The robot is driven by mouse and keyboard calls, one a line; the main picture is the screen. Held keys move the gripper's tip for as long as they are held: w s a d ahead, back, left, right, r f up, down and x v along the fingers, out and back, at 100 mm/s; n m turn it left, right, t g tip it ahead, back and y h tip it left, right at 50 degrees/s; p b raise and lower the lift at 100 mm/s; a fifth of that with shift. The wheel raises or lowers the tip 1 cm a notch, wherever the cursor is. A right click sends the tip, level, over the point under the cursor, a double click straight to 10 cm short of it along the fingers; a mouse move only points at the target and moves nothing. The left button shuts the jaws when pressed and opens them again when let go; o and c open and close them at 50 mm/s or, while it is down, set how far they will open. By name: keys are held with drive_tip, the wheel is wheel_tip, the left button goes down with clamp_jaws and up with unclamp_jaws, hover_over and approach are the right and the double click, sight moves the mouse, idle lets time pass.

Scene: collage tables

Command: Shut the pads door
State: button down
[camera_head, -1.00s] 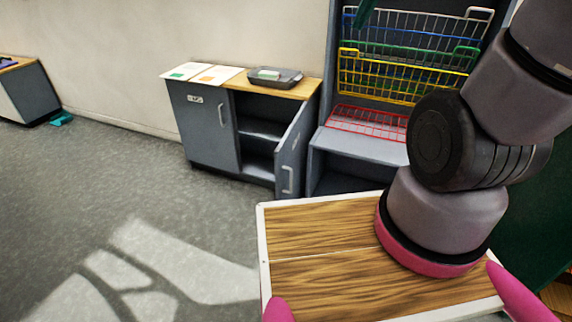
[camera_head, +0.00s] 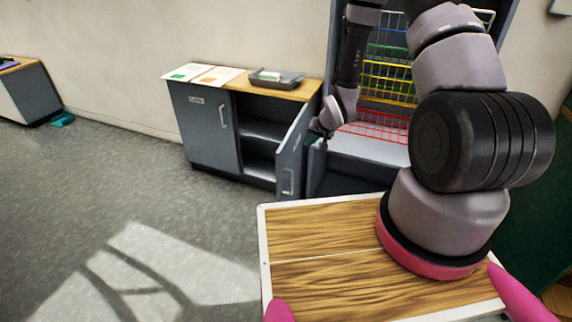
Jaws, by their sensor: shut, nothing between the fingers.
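A grey two-door cabinet with a wooden top (camera_head: 305,88) stands against the wall. Its left door (camera_head: 203,125) is closed and carries a small label too small to read. Its right door (camera_head: 292,150) stands open, swung out toward me, with a pale handle (camera_head: 288,181) low on it. Two bare shelves (camera_head: 262,128) show inside. My gripper (camera_head: 323,146) is shut and empty, pointing down just right of the open door's upper part. I cannot tell whether it touches the door.
A grey tray (camera_head: 275,79) with a pale block and cards (camera_head: 216,75) lie on the cabinet top. A rack with coloured wire baskets (camera_head: 385,83) stands close on the right, behind my arm. The floor (camera_head: 120,180) in front is clear.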

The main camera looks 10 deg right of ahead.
wheel_tip(320, 180, down, 5)
drive_tip(key=s+a, duration=0.2)
approach(282, 167)
wheel_tip(282, 167, down, 3)
drive_tip(key=d, duration=0.3)
drive_tip(key=shift+y, duration=0.3)
drive_tip(key=shift+w+a+f, duration=0.1)
drive_tip(key=shift+w+a, duration=0.2)
drive_tip(key=shift+a, duration=0.35)
drive_tip(key=shift+w+a+f, duration=0.1)
drive_tip(key=shift+w+a, duration=0.25)
drive_tip(key=shift+a, duration=0.3)
drive_tip(key=shift+w+a+f, duration=0.1)
drive_tip(key=shift+w+a, duration=0.2)
drive_tip(key=shift+a, duration=0.35)
drive_tip(key=shift+r, duration=0.1)
